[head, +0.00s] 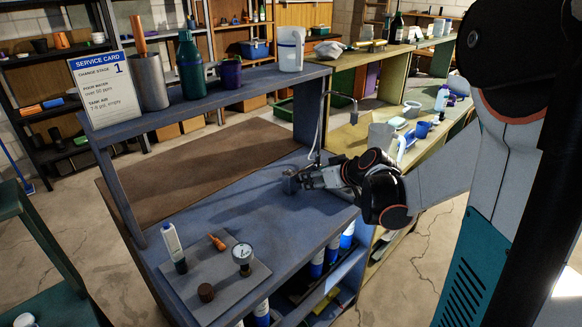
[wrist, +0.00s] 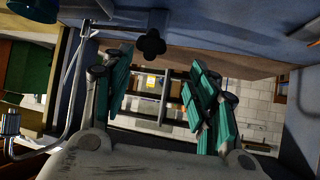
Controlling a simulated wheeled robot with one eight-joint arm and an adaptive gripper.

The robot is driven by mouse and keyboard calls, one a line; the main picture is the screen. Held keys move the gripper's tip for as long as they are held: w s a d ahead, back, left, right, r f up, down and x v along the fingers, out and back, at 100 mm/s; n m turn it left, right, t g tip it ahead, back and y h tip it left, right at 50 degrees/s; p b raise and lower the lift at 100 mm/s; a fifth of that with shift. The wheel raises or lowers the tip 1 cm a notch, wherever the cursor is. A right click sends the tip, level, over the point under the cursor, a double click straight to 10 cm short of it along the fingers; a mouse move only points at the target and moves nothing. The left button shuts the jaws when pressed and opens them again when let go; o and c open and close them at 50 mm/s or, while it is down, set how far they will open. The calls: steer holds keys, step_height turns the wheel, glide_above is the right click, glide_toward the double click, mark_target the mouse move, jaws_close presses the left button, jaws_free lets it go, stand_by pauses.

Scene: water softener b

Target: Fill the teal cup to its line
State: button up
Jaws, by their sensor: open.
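A teal vessel, likely the cup (wrist: 32,10), is cut off at the top left of the wrist view, which appears upside down. Its line and contents are not visible, and I cannot make it out in the head view. A thin gooseneck tap (head: 323,125) rises from the blue bench; it also shows at the left of the wrist view (wrist: 72,115). A dark lobed knob (wrist: 151,43) stands at the bench, between and beyond my fingers. My gripper (head: 300,180) is open and low over the bench, its teal finger pads (wrist: 160,98) wide apart and empty.
A raised shelf holds a service card (head: 101,88), a metal cylinder (head: 150,82), a green bottle (head: 190,65), a purple cup (head: 231,73) and a white jug (head: 290,48). A grey board (head: 220,285) with a gauge (head: 242,256) lies at the front. Bench between is clear.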

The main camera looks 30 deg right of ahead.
steer(key=b+x, duration=0.1)
steer(key=x, duration=0.2)
steer(key=d+b+x, duration=0.1)
steer(key=x, duration=0.1)
steer(key=b+x, duration=0.2)
steer(key=x, duration=0.1)
steer(key=shift+w+d+f, duration=0.15)
steer(key=shift+f, duration=0.3)
steer(key=shift+w+f, duration=0.2)
steer(key=shift+w, duration=0.15)
steer(key=shift+c, duration=0.3)
steer(key=shift+s+r, duration=0.1)
steer(key=shift+r, duration=0.05)
steer(key=c, duration=0.6)
